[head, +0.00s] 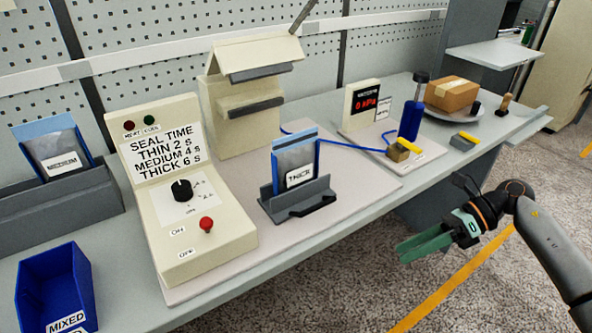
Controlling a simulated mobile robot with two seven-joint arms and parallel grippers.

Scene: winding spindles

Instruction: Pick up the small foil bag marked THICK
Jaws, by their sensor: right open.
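The small foil bag marked THICK (296,160) stands upright in a dark grey holder (298,205) on the bench, right of the control box. It is silvery with blue edges and a white label on its front. My right gripper (424,247) is at the right, out past the bench's front edge and over the floor. Its green fingers point left and it holds nothing. It is well apart from the bag. My left gripper does not show.
A control box (183,197) with a knob and red button stands left of the bag, a sealer (248,100) behind. A bag marked MEDIUM (62,155) stands in a grey rack. A blue bin (55,288) is front left. A gauge (362,106) and blue cylinder (411,119) stand right.

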